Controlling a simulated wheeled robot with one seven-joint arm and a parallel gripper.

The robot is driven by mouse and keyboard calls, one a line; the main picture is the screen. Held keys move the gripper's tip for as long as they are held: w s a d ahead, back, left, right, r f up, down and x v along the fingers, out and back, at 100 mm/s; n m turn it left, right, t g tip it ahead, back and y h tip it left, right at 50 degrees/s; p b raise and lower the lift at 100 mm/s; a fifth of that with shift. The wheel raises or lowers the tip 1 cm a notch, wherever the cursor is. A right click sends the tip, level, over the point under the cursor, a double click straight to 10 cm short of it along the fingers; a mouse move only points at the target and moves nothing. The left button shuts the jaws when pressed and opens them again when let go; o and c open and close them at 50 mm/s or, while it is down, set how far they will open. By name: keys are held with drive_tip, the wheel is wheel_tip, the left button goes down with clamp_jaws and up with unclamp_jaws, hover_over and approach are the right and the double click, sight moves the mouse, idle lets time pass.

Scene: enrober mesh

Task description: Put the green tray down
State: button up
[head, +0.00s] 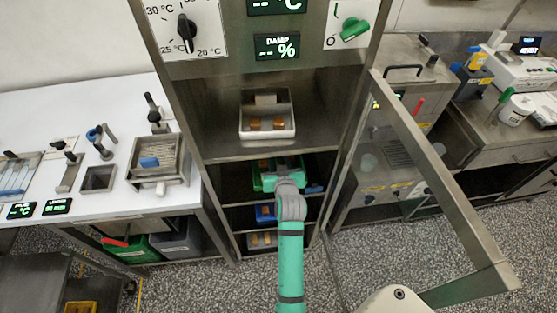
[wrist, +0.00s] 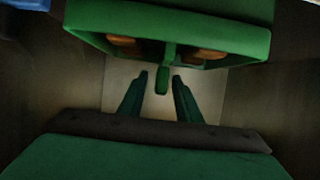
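The green tray (head: 257,181) is inside the open cabinet, on the level below the white tray. In the wrist view the green tray (wrist: 168,25) fills the top and holds brown blocks (wrist: 208,54). Its green handle tab (wrist: 162,80) points towards my gripper (wrist: 160,80). My gripper's two fingers stand apart, one on each side of the tab, with a visible gap on both sides. In the head view my gripper (head: 289,178) reaches into the cabinet and hides part of the tray. Whether the tray's underside rests fully on the shelf is hidden.
A white tray (head: 267,133) with brown blocks stands on the shelf above. A blue tray (head: 264,214) and a pale tray (head: 262,240) are on levels below. The cabinet door (head: 440,180) stands open at the right. A white worktable (head: 110,115) is at the left.

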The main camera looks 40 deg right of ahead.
drive_tip(key=v, duration=1.2)
drive_tip(key=shift+a, duration=0.1)
drive_tip(key=s+a+f+n+t+y, duration=0.1)
drive_tip(key=s+a+f, duration=0.3)
drive_tip(key=a, duration=0.6)
drive_tip(key=s+a+f+n+t+y, duration=0.15)
drive_tip(key=s+a, duration=0.35)
drive_tip(key=a, duration=0.5)
drive_tip(key=s+a+r+n+y, duration=0.2)
drive_tip(key=s+a, duration=0.4)
drive_tip(key=s, duration=0.1)
drive_tip(key=s+a+r+n+t+y, duration=0.1)
drive_tip(key=s+a+r+y, duration=0.1)
drive_tip(key=s+a, duration=0.4)
drive_tip(key=shift+s+r+n, duration=0.25)
drive_tip(key=shift+s+n, duration=0.1)
drive_tip(key=shift+s, duration=0.7)
drive_tip(key=shift+w+t, duration=0.1)
drive_tip(key=shift+t, duration=0.15)
